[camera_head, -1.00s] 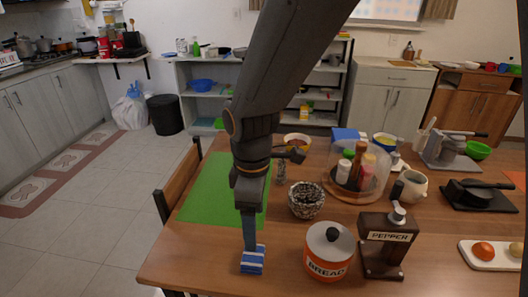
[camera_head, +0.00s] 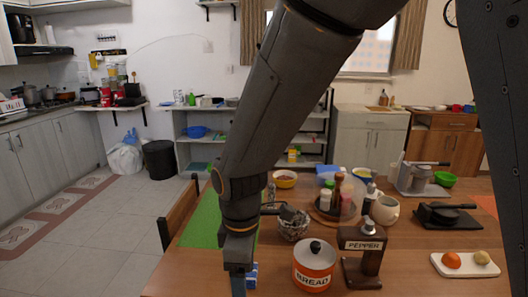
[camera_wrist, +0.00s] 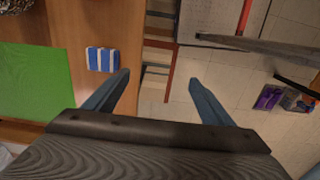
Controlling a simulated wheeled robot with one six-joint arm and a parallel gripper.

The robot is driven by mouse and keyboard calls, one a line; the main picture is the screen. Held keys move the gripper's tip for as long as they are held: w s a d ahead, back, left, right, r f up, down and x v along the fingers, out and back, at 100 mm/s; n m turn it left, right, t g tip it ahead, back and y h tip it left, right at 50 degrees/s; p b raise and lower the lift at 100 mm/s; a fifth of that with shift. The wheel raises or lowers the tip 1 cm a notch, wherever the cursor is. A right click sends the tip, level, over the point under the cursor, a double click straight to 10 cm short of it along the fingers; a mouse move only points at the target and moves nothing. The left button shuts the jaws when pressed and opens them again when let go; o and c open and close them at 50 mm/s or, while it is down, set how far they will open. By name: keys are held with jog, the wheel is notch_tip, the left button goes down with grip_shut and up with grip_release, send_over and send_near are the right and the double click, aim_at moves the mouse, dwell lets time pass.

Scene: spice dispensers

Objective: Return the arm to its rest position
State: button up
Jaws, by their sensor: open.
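My gripper (camera_wrist: 159,77) is open in the wrist view, with its two blue-grey fingers spread wide and nothing between them. In the head view my arm comes down from the top and my gripper (camera_head: 238,284) reaches the bottom edge, seen side-on. The blue-and-white striped block (camera_wrist: 101,59) lies on the table to the left of the fingers in the wrist view, apart from them. In the head view this block (camera_head: 252,275) is partly hidden behind my gripper. Between the fingers the wrist view shows the table edge and the floor beyond.
The wooden table (camera_head: 200,282) holds a green mat (camera_head: 205,222), an orange bread canister (camera_head: 313,268), a pepper dispenser (camera_head: 362,255), a woven bowl (camera_head: 293,225) and a tray of bottles (camera_head: 335,200). A chair (camera_head: 180,212) stands at the left edge. Open floor lies left of it.

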jog(key=s+d+m, duration=0.3)
jog(key=d+m, duration=1.4)
jog(key=d, duration=0.6)
jog(key=shift+d, duration=0.25)
jog(key=shift+s, duration=0.1)
